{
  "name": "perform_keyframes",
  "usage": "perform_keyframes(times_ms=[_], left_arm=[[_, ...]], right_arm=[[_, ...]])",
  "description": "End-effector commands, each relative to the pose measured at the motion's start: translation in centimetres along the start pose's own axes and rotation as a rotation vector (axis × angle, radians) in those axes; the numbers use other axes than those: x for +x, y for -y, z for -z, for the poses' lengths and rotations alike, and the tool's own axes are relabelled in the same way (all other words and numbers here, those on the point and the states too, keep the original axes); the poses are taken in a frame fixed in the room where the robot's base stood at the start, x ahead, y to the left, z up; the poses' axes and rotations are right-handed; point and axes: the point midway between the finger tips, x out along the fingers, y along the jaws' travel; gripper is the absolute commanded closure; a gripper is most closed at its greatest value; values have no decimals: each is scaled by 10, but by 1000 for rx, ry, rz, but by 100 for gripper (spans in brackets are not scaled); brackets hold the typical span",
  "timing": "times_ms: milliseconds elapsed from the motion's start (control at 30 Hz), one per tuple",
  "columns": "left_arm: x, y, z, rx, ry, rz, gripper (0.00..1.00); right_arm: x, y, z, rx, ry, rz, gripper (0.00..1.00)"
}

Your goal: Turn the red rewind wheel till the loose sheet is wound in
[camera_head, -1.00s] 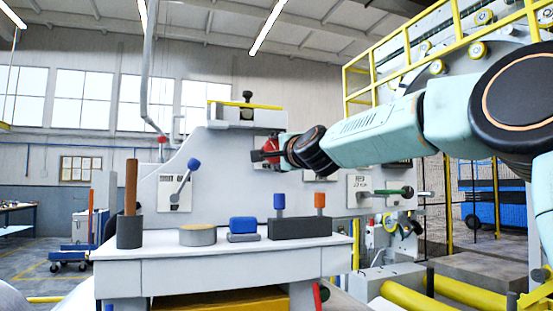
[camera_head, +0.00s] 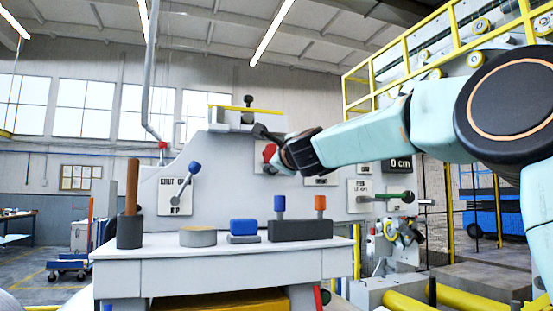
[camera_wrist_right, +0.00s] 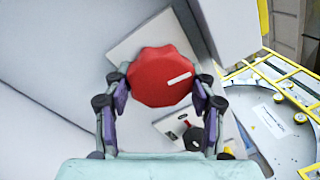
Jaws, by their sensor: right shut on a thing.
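The red rewind wheel (camera_wrist_right: 160,76) fills the space between the fingers of my right gripper (camera_wrist_right: 160,82) in the right wrist view. The gripper is shut on it, with one finger on each side. A white mark on the wheel points right and slightly up. In the head view the wheel (camera_head: 269,152) is partly hidden behind my right gripper (camera_head: 270,143) on the grey machine panel. I cannot make out the loose sheet. My left gripper is not in view.
A blue-knobbed lever (camera_head: 194,167) and a green-handled lever (camera_head: 392,196) stick out from the panel. A white bench (camera_head: 225,268) below carries several small blocks and cylinders. A yellow railing (camera_head: 440,50) stands behind my arm.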

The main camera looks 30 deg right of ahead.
Motion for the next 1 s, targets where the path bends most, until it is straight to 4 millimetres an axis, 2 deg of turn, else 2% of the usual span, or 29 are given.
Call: perform_keyframes(times_ms=[33,567,600,833,1000], left_arm=[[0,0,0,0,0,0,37],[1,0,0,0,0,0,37],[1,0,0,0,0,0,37],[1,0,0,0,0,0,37],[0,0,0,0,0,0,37]], right_arm=[[1,-6,2,9,-3,-11,75],[1,-6,2,29,-6,-11,75],[1,-6,2,29,-6,-11,41],[0,-4,1,29,-5,-6,22],[0,-2,1,29,-4,-4,21]])
